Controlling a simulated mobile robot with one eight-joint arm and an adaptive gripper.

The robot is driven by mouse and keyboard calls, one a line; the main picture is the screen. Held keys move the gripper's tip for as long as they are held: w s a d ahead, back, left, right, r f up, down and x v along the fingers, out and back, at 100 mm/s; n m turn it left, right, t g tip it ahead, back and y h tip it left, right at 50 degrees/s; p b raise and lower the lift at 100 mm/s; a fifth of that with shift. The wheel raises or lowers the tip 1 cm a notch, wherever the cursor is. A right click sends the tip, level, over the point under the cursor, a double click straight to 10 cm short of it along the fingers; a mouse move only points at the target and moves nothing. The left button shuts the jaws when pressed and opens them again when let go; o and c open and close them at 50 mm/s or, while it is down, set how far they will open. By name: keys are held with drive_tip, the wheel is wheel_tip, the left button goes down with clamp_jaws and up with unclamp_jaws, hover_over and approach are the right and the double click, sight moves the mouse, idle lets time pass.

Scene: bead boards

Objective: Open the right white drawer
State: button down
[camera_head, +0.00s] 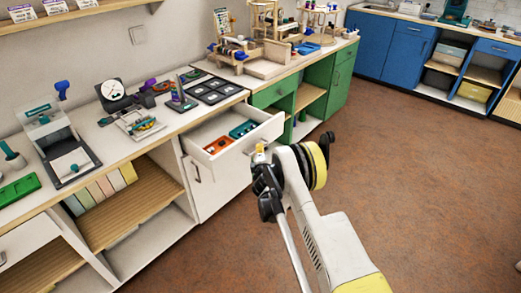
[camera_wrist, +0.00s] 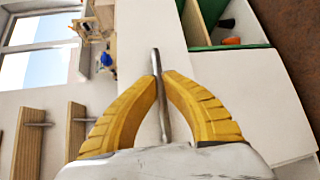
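The right white drawer (camera_head: 262,134) is pulled out from the white cabinet in the head view. An orange tray and a teal tray show inside it. My gripper (camera_head: 260,153) is at the drawer's front, partly hidden by my own wrist. In the wrist view, the yellow fingers of my gripper (camera_wrist: 160,80) are closed in on both sides of a thin metal handle bar (camera_wrist: 155,62). They appear to touch the bar. In the head view, the handle is hidden behind my gripper.
The left white drawer (camera_head: 28,240) sits at the lower left. A white door (camera_head: 212,182) is below the open drawer. A green cabinet (camera_head: 318,92) stands to the right. The counter (camera_head: 190,115) holds several tools and trays. The brown floor (camera_head: 420,170) is clear on the right.

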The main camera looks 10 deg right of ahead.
sight(260, 130)
drive_tip(key=shift+d, duration=0.15)
drive_tip(key=c, duration=1.5)
unclamp_jaws()
drive_tip(key=shift+w+d, duration=0.1)
drive_tip(key=shift+r, duration=0.25)
drive_tip(key=o, duration=0.9)
wheel_tip(260, 130, up, 6)
drive_tip(key=shift+w+f, duration=0.1)
drive_tip(key=shift+c, duration=0.2)
drive_tip(key=r, duration=0.3)
drive_tip(key=shift+s, duration=0.2)
drive_tip(key=c, duration=0.9)
drive_tip(key=shift+o, duration=0.2)
drive_tip(key=shift+w+r, duration=0.1)
drive_tip(key=shift+r, duration=0.25)
